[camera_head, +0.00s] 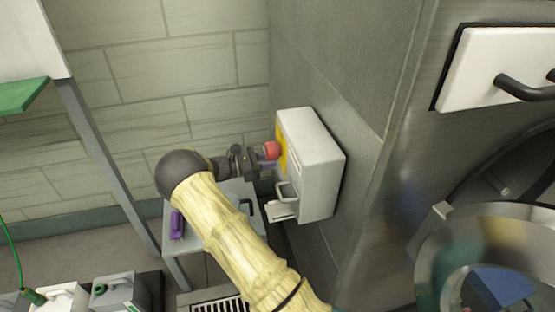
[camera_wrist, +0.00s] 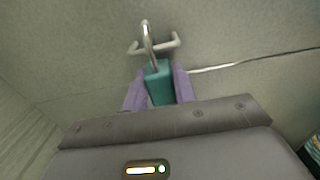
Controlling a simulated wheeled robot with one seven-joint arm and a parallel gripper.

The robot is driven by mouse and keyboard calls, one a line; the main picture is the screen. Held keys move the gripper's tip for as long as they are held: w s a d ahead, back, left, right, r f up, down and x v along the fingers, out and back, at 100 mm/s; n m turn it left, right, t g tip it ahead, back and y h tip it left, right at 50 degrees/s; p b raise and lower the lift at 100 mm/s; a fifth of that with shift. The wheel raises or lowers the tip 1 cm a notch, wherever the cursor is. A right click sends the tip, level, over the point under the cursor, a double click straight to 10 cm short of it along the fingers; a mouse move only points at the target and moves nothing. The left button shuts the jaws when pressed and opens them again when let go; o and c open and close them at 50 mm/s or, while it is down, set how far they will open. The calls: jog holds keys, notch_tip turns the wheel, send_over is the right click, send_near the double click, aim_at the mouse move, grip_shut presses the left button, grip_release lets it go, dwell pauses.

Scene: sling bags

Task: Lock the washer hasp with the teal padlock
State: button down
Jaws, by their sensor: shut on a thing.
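In the wrist view, the teal padlock (camera_wrist: 158,84) is held upright between the purple fingertips of my gripper (camera_wrist: 160,90). Its silver shackle (camera_wrist: 147,36) points up and overlaps a pale metal staple (camera_wrist: 170,43), apparently part of the hasp, on a grey surface. I cannot tell whether the shackle passes through the staple or stands in front of it. In the head view, my gripper (camera_head: 267,160) is at the left face of a pale wall box (camera_head: 315,165), close to a red knob on a yellow plate. The padlock cannot be made out there.
A metal loop and small ledge (camera_head: 283,202) stick out low on the wall box. Below is a small grey table (camera_head: 208,247) with a purple item (camera_head: 177,225). A machine with a round door (camera_head: 490,225) stands at right. Grey cases (camera_head: 122,292) sit lower left.

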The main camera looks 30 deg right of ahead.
jog(key=shift+r+p, duration=0.35)
jog(key=shift+r, duration=0.1)
jog(key=w+a+p, duration=0.1)
jog(key=a, duration=0.7)
jog(key=shift+w+p, duration=0.25)
jog(key=shift+p, duration=0.05)
dwell(1.2)
jog(key=shift+d+r, duration=0.1)
jog(key=shift+d, duration=0.05)
